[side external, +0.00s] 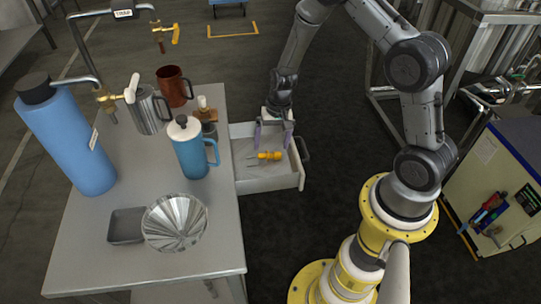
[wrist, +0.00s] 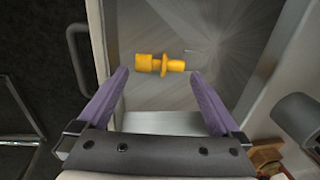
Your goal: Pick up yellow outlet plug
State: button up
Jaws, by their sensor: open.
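The yellow outlet plug (side external: 269,156) lies on the floor of an open drawer (side external: 240,184) at the side of the grey table. In the wrist view the yellow plug (wrist: 160,64) lies crosswise, beyond and between my fingertips. My gripper (side external: 274,135) is over the drawer, pointing down, with its two purple fingers apart and nothing between them. The gripper also shows in the wrist view (wrist: 160,75), open around the line of the plug but not visibly touching it. Thin prongs show at the plug's left end in the side view.
On the grey table (side external: 110,215) stand a blue bottle (side external: 68,140), a blue mug (side external: 188,148), a steel mug (side external: 148,110), a brown mug (side external: 173,86), a metal bowl (side external: 174,222) and a small grey tray (side external: 127,225). The drawer walls and handle (side external: 303,149) surround the plug.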

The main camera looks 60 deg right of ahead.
aim_at(269, 154)
jog(key=f, duration=0.4)
jog(key=shift+w+a, duration=0.1)
jog(key=shift+w, duration=0.2)
jog(key=c, duration=1)
jog(key=shift+o, duration=0.2)
jog(key=shift+r, duration=0.1)
jog(key=shift+r, duration=0.5)
notch_tip(269, 154, up, 2)
jog(key=shift+r, duration=0.15)
jog(key=s+a+r, duration=0.2)
jog(key=s+r, duration=0.7)
jog(key=s, duration=0.5)
jog(key=shift+a+r, duration=0.2)
jog(key=shift+r, duration=0.1)
